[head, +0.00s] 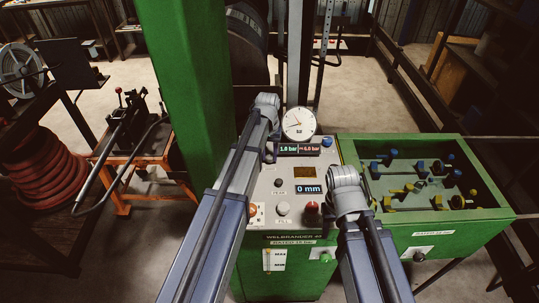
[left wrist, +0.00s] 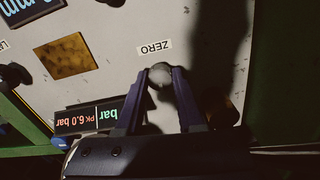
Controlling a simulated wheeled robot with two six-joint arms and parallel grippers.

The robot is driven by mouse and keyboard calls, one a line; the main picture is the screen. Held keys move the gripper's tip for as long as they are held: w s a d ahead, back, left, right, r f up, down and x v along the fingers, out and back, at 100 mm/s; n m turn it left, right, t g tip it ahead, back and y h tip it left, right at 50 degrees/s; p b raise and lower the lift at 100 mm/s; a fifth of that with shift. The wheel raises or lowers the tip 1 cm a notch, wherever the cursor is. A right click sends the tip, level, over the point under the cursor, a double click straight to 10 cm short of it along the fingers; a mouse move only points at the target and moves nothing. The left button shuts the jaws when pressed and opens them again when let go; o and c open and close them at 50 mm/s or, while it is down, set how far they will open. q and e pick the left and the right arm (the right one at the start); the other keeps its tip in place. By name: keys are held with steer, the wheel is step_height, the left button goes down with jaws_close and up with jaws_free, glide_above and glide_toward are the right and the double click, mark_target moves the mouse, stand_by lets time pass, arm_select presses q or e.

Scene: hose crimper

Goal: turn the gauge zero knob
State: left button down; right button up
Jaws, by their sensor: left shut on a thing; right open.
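In the head view my left gripper (head: 270,154) is at the upper left of the panel, and the arm hides the knob. The round white gauge (head: 298,124) stands just above the pressure displays (head: 299,149). My right gripper (head: 368,204) is at the panel's right edge, open, its fingers mostly hidden by the wrist.
The panel (head: 262,200) carries a display reading 0 mm (head: 309,189), a red button (head: 312,208), a grey knob (head: 283,209) and a blue knob (head: 327,142). A green bin (head: 425,243) of blue and yellow fittings is at right. A green post (head: 185,90) stands at left.

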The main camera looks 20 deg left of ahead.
stand_by(0.4)
arm_select(q)
steer(key=n, duration=0.5)
steer(key=shift+n, duration=0.4)
steer(key=n, duration=0.6)
steer(key=shift+n, duration=0.3)
steer(key=shift+d, duration=0.1)
steer(key=c, duration=0.5)
jaws_free()
steer(key=shift+r, duration=0.15)
